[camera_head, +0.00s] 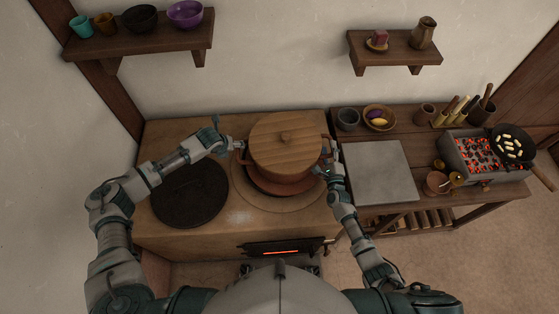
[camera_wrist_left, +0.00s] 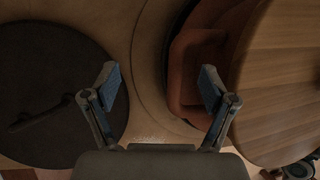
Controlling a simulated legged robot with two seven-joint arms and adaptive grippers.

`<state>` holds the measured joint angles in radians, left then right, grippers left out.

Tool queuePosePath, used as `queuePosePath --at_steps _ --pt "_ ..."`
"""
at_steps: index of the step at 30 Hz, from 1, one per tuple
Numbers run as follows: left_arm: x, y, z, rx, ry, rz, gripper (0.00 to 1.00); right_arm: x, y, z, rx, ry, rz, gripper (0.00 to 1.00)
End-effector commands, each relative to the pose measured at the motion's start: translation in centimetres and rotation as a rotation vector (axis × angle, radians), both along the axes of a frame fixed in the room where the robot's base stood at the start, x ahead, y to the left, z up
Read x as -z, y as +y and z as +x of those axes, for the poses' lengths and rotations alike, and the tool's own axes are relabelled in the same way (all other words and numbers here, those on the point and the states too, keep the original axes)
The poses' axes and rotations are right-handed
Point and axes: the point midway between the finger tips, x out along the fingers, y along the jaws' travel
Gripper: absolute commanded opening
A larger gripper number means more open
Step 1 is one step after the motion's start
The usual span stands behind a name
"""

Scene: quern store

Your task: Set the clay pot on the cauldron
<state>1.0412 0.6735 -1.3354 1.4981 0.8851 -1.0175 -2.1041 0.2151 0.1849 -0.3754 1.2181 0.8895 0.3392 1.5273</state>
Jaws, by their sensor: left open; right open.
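A terracotta clay pot (camera_head: 285,186) with a round wooden lid (camera_head: 285,140) stands over the ringed opening on the stove top; it also shows in the left wrist view (camera_wrist_left: 188,70). Its side handles stick out left and right. I cannot make out a separate cauldron; whatever is beneath the pot is hidden. My left gripper (camera_head: 238,146) is beside the left handle; in its wrist view (camera_wrist_left: 160,80) its fingers are apart, the right fingertip overlapping the handle, stove top between them. My right gripper (camera_head: 324,168) is open by the right handle; contact is unclear.
A black round plate (camera_head: 190,193) lies left on the stove (camera_head: 235,217). A grey slab (camera_head: 378,171) on the side table is bare. Bowls, a brazier (camera_head: 480,153) with a pan (camera_head: 513,143) and a copper pot stand farther right. Wall shelves hold cups and bowls.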

Motion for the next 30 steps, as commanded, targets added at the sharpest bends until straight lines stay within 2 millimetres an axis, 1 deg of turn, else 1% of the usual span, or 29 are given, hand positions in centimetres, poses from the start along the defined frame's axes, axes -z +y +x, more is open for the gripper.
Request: queuePosePath --at_steps 1,3,6,10,15,23,24,26,27,28,29,30 --pt "-1.2 0.3 -0.5 0.0 -0.004 -0.002 0.85 0.0 0.0 0.0 0.0 0.0 0.0 0.44" --pt "-2.6 0.8 -1.2 0.0 -0.004 -0.006 0.85 0.0 0.1 0.0 0.0 0.0 -0.001 0.44" --pt "-4.4 1.5 -2.2 0.001 -0.004 -0.011 0.85 -0.1 0.4 0.0 -0.001 0.0 -0.003 0.44" --pt "-6.2 2.2 -3.2 -0.001 -0.003 -0.015 0.85 -0.1 0.6 0.0 -0.001 0.0 -0.006 0.44" --pt "-7.5 2.5 -3.8 -0.001 -0.003 -0.018 0.85 -0.1 0.7 0.0 0.0 0.0 -0.006 0.44" --pt "-7.7 2.0 -4.0 0.002 -0.001 -0.011 0.85 0.0 0.1 0.0 0.0 0.0 -0.002 0.44" --pt "-7.7 1.9 -3.9 0.002 -0.001 -0.011 0.85 0.0 0.1 0.0 0.0 0.0 -0.001 0.49" --pt "-7.8 1.9 -4.0 0.001 -0.001 -0.01 0.85 0.0 0.0 0.0 0.0 0.0 -0.001 0.64" --pt "-7.7 1.9 -4.0 0.002 -0.001 -0.011 0.85 0.0 0.0 0.0 0.0 0.0 -0.001 0.74" --pt "-7.7 1.9 -4.0 0.002 -0.001 -0.011 0.85 0.0 0.1 0.0 0.0 0.0 -0.001 0.82" --pt "-7.7 2.0 -3.9 0.002 -0.001 -0.011 0.85 0.0 0.1 0.0 0.0 0.0 -0.001 0.86" --pt "-7.7 2.1 -4.0 0.001 -0.001 -0.012 0.85 0.0 0.2 0.0 0.0 0.0 -0.002 0.86"
